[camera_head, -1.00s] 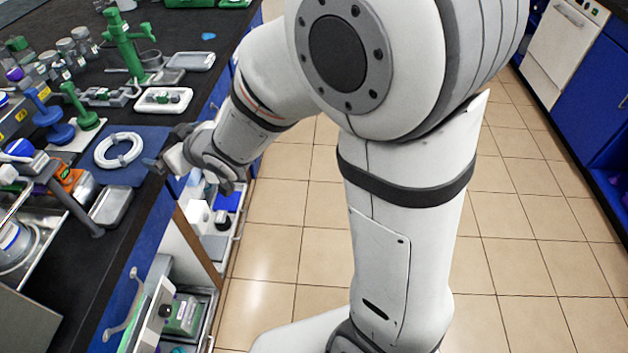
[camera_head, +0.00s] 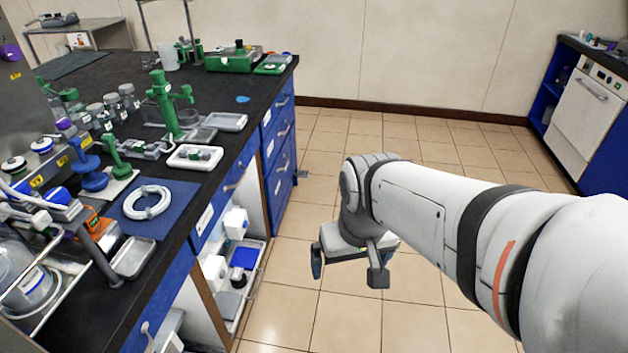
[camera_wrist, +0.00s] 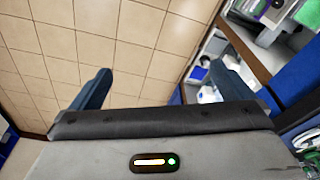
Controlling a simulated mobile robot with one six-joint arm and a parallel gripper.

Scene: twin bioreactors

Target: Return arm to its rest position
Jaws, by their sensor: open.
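My gripper (camera_head: 346,274) hangs in front of the bench, over the tiled floor, with its two fingers spread apart and nothing between them. My white arm reaches in from the right side of that view.
The black bench top (camera_head: 262,105) carries a coiled white tube (camera_head: 147,202) on a blue mat (camera_head: 184,200), a green stand (camera_head: 165,105) and several trays. The tiled floor (camera_head: 440,140) is free towards the white appliance (camera_head: 590,112).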

